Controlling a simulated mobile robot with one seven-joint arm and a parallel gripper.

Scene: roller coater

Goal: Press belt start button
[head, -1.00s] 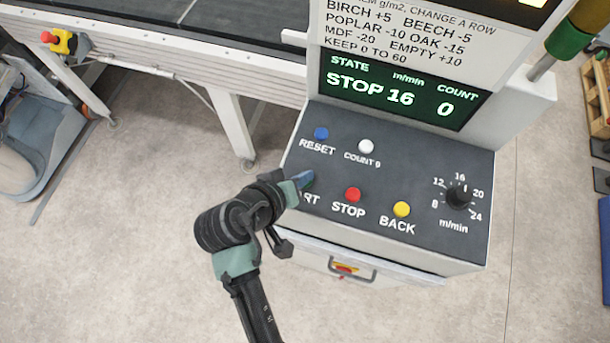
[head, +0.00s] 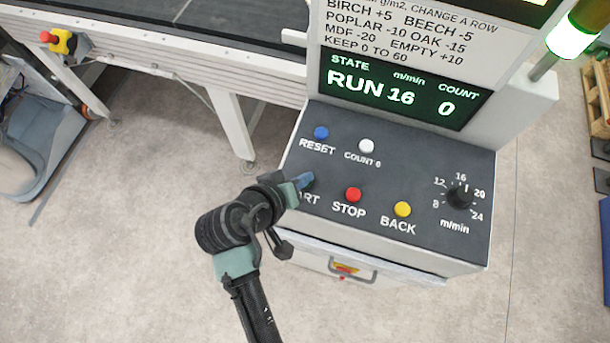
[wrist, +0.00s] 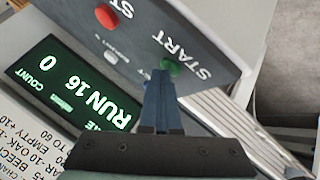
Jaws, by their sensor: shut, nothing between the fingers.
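The green start button (wrist: 172,68) shows in the wrist view beside the label START, right at the tips of my gripper (wrist: 163,80). In the head view my gripper (head: 306,180) covers the button and the first letters of its label. My gripper is shut and empty, its blue fingertips at the button; I cannot tell whether they still touch it. The display (head: 400,93) reads RUN, 16 m/min, count 0. It also shows in the wrist view (wrist: 70,85). The signal lamp (head: 572,38) glows green.
Near my gripper on the dark panel (head: 430,170) are the red STOP (head: 353,194), yellow BACK (head: 402,209), blue RESET (head: 321,132) and white COUNT 0 (head: 366,146) buttons. A black speed knob (head: 459,196) is at right. The belt frame (head: 180,65) stands behind left.

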